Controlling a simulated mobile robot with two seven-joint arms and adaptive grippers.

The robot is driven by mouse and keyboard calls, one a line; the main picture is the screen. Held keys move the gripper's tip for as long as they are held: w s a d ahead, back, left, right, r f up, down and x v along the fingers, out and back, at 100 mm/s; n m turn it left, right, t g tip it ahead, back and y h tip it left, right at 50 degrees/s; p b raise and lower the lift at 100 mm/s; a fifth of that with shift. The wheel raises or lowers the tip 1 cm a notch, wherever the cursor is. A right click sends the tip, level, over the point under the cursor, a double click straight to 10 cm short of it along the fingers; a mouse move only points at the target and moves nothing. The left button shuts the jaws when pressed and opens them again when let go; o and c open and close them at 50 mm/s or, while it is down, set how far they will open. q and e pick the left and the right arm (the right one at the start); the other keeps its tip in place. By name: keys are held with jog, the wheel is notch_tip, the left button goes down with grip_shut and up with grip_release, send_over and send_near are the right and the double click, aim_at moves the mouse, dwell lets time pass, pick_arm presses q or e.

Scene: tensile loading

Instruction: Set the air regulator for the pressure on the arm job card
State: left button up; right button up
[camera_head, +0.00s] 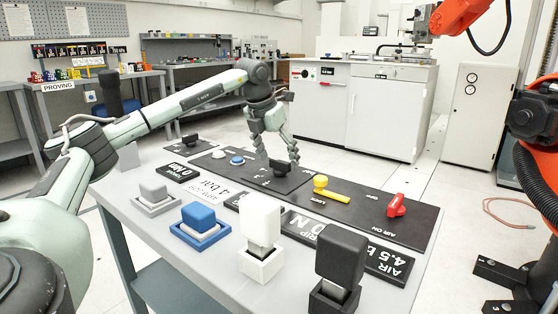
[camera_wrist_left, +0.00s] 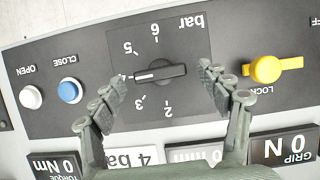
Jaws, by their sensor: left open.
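The air regulator is a black knob (camera_wrist_left: 160,73) on a dark dial plate marked in bar; it also shows in the head view (camera_head: 280,168). In the left wrist view its white pointer line faces left, between the 3 and the 5. My left gripper (camera_wrist_left: 164,76) is open above the panel, its fingers on either side of the knob; I see gaps between them and the knob. A white card (camera_head: 210,185) reads "4 bar"; the fingers partly cover it in the wrist view (camera_wrist_left: 145,157). A black air display (camera_head: 392,263) reads about 4.5 and is cut by a block.
A yellow lock lever (camera_wrist_left: 266,69) and a red air lever (camera_head: 396,206) lie right of the knob. White (camera_wrist_left: 31,97) and blue (camera_wrist_left: 69,91) buttons lie left. Several blocks, including a tall white one (camera_head: 261,220), stand along the front. An orange robot arm (camera_head: 462,15) hangs at right.

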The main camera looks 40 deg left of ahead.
pick_arm(q)
jog(key=shift+w+f, duration=0.2)
jog(key=shift+f, duration=0.25)
pick_arm(e)
jog(key=shift+w+a+r, duration=0.15)
jog(key=shift+r, duration=0.05)
pick_arm(q)
jog(key=shift+c, duration=0.4)
jog(key=c, duration=1.1)
jog(key=n+y+p, duration=0.1)
jog(key=n+p, duration=0.1)
jog(key=n, duration=0.2)
jog(key=shift+n+y, duration=0.3)
jog(key=shift+y, duration=0.1)
pick_arm(e)
jog(key=s+d+f+m+g+h, duration=0.1)
jog(key=s+d+f+g+h, duration=0.1)
jog(key=s+d+f+g, duration=0.3)
jog(key=s+d, duration=0.3)
jog(key=s, duration=0.1)
jog(key=shift+f+g+h, duration=0.15)
jog(key=shift+g+h, duration=0.25)
jog(key=shift+s, duration=0.1)
pick_arm(q)
jog(key=o, duration=1.2)
jog(key=shift+d, duration=0.1)
jog(key=shift+r, duration=0.1)
